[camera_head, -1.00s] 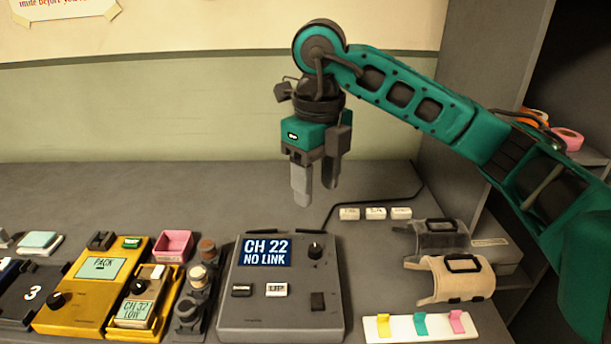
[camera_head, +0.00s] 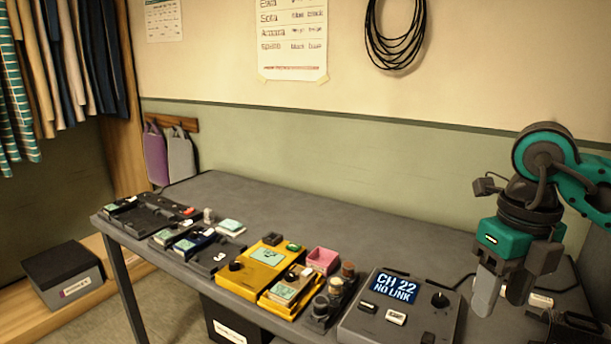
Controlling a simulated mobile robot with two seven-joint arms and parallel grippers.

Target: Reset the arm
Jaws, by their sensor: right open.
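My right gripper (camera_head: 502,290) hangs at the right of the head view, fingers pointing down, open and empty. It is above the right part of the grey table (camera_head: 290,210), close to a grey control box (camera_head: 403,312) whose screen reads "CH 22 NO LINK". The fingers look apart from the box, with nothing between them. The teal arm comes in from the right edge. My left gripper is not in view.
A lidded box (camera_head: 65,275) sits on a bench at left. The table's back is clear.

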